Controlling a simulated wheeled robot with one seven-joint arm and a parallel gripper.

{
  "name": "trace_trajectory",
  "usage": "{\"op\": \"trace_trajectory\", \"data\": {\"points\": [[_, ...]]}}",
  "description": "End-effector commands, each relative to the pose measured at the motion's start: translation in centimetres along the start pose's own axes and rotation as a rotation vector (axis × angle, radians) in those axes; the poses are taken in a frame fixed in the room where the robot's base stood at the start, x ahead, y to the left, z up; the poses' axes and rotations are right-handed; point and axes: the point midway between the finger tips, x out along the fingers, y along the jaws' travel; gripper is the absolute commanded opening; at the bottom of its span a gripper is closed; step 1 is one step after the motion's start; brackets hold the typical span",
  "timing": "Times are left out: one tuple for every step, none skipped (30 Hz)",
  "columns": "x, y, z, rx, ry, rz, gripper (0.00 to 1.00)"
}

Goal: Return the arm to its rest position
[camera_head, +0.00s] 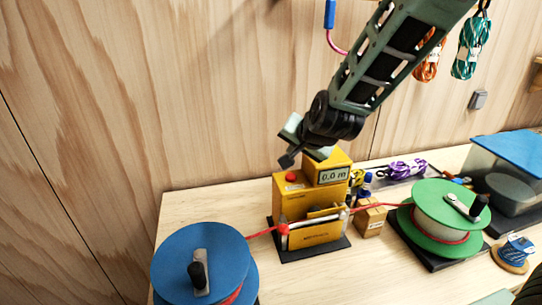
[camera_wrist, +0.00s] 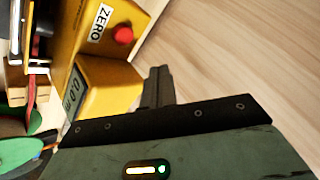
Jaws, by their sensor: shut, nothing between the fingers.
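My arm (camera_head: 388,52) reaches in from the top right of the head view and bends down at the wrist. My gripper (camera_head: 289,158) is shut and empty, just above and behind the top of a yellow measuring machine (camera_head: 311,235). In the wrist view the closed fingers (camera_wrist: 158,88) point past the yellow machine (camera_wrist: 115,90) and do not visibly touch it. The machine has a display reading 0.0 m (camera_head: 333,175) and a red button (camera_head: 291,177), which shows in the wrist view beside a ZERO label (camera_wrist: 101,24).
A blue reel (camera_head: 190,245) stands left and a green reel (camera_head: 430,207) right, with a red cord (camera_head: 365,208) running through the machine between them. A small cardboard box (camera_head: 369,220), a thread spool (camera_head: 513,252) and a blue-lidded bin (camera_head: 510,150) stand right. Coiled cords (camera_head: 471,45) hang on the wall.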

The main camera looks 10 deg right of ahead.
Motion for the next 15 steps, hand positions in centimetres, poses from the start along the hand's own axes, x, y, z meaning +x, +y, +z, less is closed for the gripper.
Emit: {"op": "trace_trajectory", "data": {"points": [[0.0,0.0,0.0,0.0,0.0,0.0,0.0],[0.0,0.0,0.0,0.0,0.0,0.0,0.0],[-0.3,-0.2,0.6,-0.016,-0.018,-0.003,0.0],[-0.7,-0.4,1.2,-0.036,-0.037,-0.008,0.0],[-1.1,-0.6,2.1,-0.062,-0.064,-0.011,0.0],[-1.9,-0.9,3.6,-0.108,-0.11,-0.018,0.0],[-2.7,-1.1,4.9,-0.153,-0.152,-0.024,0.0],[-3.6,-1.3,6.4,-0.204,-0.198,-0.029,0.0],[-5.1,-1.3,8.6,-0.284,-0.266,-0.036,0.0],[-6.3,-1.2,10.3,-0.351,-0.319,-0.041,0.0],[-7.7,-1.0,11.9,-0.422,-0.372,-0.045,0.0],[-9.5,-0.4,14.0,-0.52,-0.441,-0.049,0.0],[-10.8,0.1,15.5,-0.595,-0.491,-0.049,0.0],[-12.2,0.8,16.8,-0.669,-0.538,-0.048,0.0],[-13.9,1.9,18.3,-0.767,-0.596,-0.044,0.0]]}}
